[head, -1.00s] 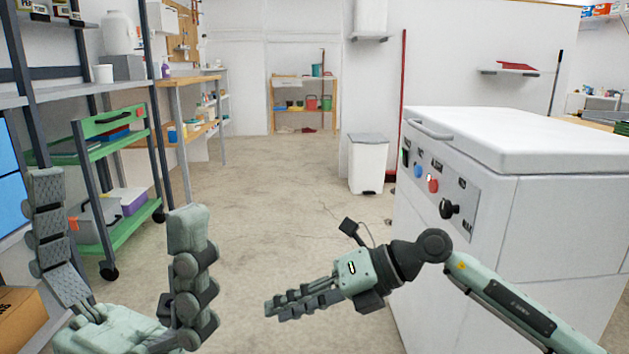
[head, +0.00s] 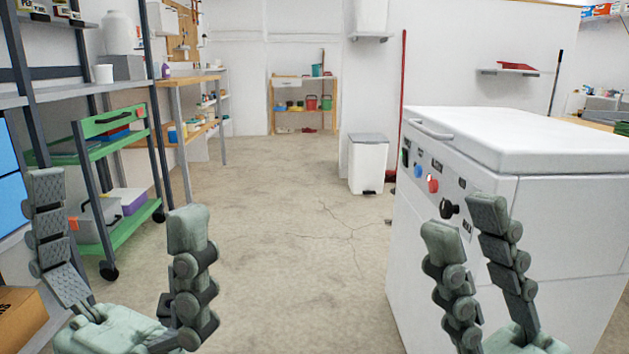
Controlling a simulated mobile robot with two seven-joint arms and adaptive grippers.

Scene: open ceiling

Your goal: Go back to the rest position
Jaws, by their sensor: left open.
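My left gripper (head: 117,197) is at the lower left, pointing up, with its two fingers wide apart and nothing between them. My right gripper (head: 464,218) is at the lower right, also pointing up. Its two fingers stand apart with a gap between them and nothing held. It shows in front of the white chest-like machine (head: 540,240); whether it touches the machine cannot be told.
The machine, with buttons and a knob, fills the right side. A green cart (head: 130,229) and a dark-framed shelf (head: 60,98) stand on the left. A cardboard box (head: 18,318) is at the lower left. A white bin (head: 367,168) stands ahead. The middle floor is clear.

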